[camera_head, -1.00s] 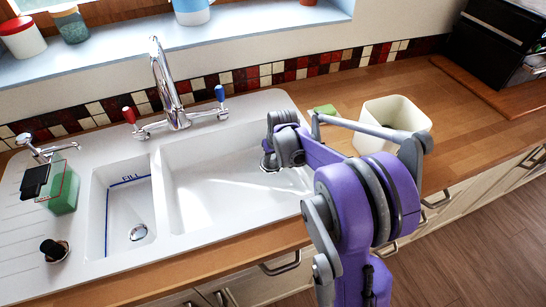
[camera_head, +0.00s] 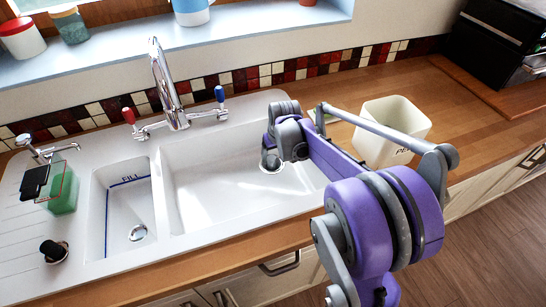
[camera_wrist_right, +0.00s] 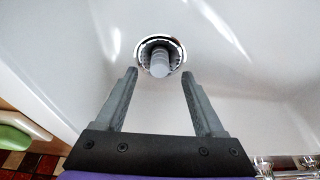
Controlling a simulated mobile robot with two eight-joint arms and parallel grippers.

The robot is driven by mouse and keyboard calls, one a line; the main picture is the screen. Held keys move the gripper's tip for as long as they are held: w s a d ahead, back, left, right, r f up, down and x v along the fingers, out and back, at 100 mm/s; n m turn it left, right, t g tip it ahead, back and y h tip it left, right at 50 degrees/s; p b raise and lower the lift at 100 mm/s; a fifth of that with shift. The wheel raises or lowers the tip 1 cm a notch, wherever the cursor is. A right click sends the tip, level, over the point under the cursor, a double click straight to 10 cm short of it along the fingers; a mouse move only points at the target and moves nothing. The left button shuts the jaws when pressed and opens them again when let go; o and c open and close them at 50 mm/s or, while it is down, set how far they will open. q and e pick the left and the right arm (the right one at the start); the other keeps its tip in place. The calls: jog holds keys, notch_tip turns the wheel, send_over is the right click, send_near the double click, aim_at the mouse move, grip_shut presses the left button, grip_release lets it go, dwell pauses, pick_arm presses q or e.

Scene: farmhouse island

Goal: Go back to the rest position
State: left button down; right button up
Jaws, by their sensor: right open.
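My right arm, purple and grey, reaches over the white double sink (camera_head: 190,232) in the head view. Its gripper (camera_head: 270,143) is over the large right basin, partly hidden by my own wrist. In the right wrist view the gripper (camera_wrist_right: 160,76) has its two grey fingers spread wide with nothing between them. The round metal drain (camera_wrist_right: 160,55) lies beyond the fingertips on the basin floor. My left gripper is not in view.
A chrome tap (camera_head: 168,85) with red and blue handles stands behind the sink. A cream container (camera_head: 372,148) stands on the wooden counter to the right, close behind my arm.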

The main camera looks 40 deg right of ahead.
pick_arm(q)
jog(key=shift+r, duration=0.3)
pick_arm(e)
jog(key=v, duration=0.6)
jog(key=shift+r, duration=0.25)
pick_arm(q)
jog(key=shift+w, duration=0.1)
pick_arm(e)
jog(key=shift+s+a, duration=0.1)
